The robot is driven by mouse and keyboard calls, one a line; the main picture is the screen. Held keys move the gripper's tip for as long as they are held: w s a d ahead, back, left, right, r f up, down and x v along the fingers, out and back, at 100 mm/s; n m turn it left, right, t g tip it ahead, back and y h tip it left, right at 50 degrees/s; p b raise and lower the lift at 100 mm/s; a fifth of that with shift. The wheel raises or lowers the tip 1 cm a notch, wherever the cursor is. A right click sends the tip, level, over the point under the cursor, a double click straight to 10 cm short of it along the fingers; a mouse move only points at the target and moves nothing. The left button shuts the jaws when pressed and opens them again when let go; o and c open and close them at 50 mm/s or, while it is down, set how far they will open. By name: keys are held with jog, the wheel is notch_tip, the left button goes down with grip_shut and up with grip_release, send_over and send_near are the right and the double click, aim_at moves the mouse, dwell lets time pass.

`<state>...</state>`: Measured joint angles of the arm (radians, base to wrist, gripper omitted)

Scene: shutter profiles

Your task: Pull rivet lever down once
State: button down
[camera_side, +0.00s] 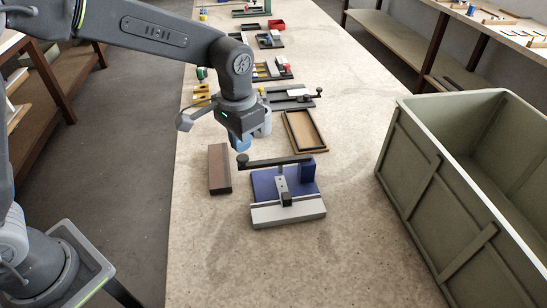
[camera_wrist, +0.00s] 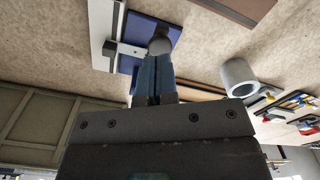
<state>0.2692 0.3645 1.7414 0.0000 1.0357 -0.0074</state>
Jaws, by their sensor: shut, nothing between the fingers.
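The rivet press is a fixture with a dark blue base plate (camera_side: 264,184), a pale strip at its front and a blue block (camera_side: 308,170) at its right rear. Its black rivet lever (camera_side: 275,160) runs roughly level from the block to a round knob (camera_side: 243,161) at the left end. The knob also shows in the wrist view (camera_wrist: 160,44), at the fingertips. My gripper (camera_side: 241,149) has blue fingers, pressed together and empty, pointing down just above the knob. I cannot tell whether they touch it. In the wrist view my gripper (camera_wrist: 157,60) partly hides the lever.
A brown block (camera_side: 219,169) lies left of the press. A grey cylinder (camera_wrist: 238,76) and a wooden tray (camera_side: 304,131) stand behind it. Several other fixtures line the back of the bench. A large green crate (camera_side: 430,190) stands at right. The front bench is clear.

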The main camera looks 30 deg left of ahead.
aim_at(241, 157)
jog(key=shift+f, duration=0.4)
jog(key=shift+f, duration=1)
dwell(0.8)
jog(key=shift+f, duration=0.2)
jog(key=shift+s+f, duration=0.1)
jog(key=shift+f, duration=0.45)
dwell(0.5)
jog(key=shift+a+f, duration=0.1)
jog(key=shift+f, duration=1.05)
dwell(0.7)
jog(key=shift+r, duration=5.1)
